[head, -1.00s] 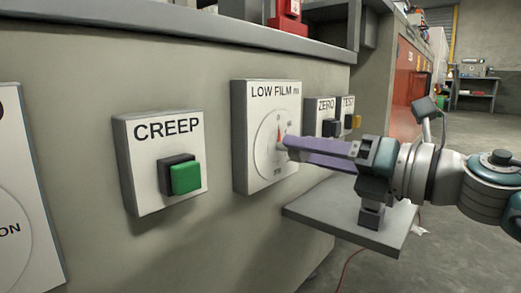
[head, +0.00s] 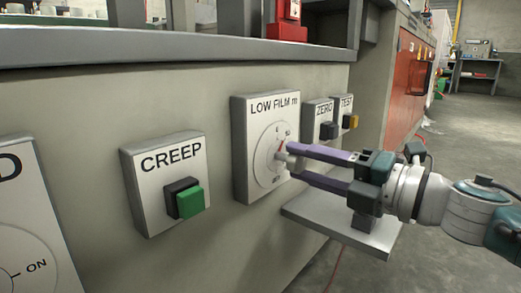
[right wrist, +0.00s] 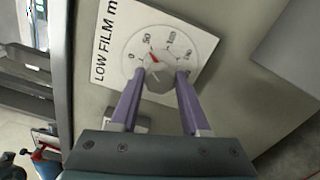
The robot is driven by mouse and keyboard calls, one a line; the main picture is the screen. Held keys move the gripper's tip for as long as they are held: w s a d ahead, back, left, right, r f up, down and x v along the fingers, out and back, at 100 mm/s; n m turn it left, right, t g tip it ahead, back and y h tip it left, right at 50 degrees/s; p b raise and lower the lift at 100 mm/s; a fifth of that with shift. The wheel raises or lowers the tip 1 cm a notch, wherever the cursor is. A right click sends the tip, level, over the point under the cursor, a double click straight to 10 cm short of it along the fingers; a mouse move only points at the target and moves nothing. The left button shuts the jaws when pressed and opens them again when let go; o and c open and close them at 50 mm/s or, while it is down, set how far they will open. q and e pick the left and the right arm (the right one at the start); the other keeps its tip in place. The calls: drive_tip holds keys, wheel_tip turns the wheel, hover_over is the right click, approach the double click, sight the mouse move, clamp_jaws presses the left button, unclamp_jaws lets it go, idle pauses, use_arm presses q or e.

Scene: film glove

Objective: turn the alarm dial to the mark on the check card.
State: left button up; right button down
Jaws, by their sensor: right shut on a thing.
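The alarm dial is a round white dial (head: 268,166) on the square plate marked LOW FILM (head: 253,118), on the grey front panel. In the right wrist view its grey knob (right wrist: 159,80) sits between my two purple fingers. A red pointer (right wrist: 155,57) on the knob points up and slightly left, near the 50 mark. My right gripper (head: 291,160) is shut on the knob, coming from the right; the fingers hide part of the dial's right side. I cannot make out a check card. My left gripper is not in view.
The CREEP plate with a green button (head: 190,203) is left of the dial. ZERO (head: 328,131) and TEST (head: 350,121) switches are to its right. A grey shelf (head: 345,232) juts out below my right gripper. The floor at right is open.

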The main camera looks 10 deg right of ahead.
drive_tip(key=shift+m+p, duration=0.35)
drive_tip(key=shift+m, duration=0.45)
drive_tip(key=shift+c, duration=1.9)
unclamp_jaws()
drive_tip(key=shift+s+d+r+p, duration=0.1)
drive_tip(key=shift+s+d+p, duration=0.2)
drive_tip(key=shift+s+p, duration=0.1)
drive_tip(key=p+v, duration=0.3)
drive_tip(key=v, duration=0.6)
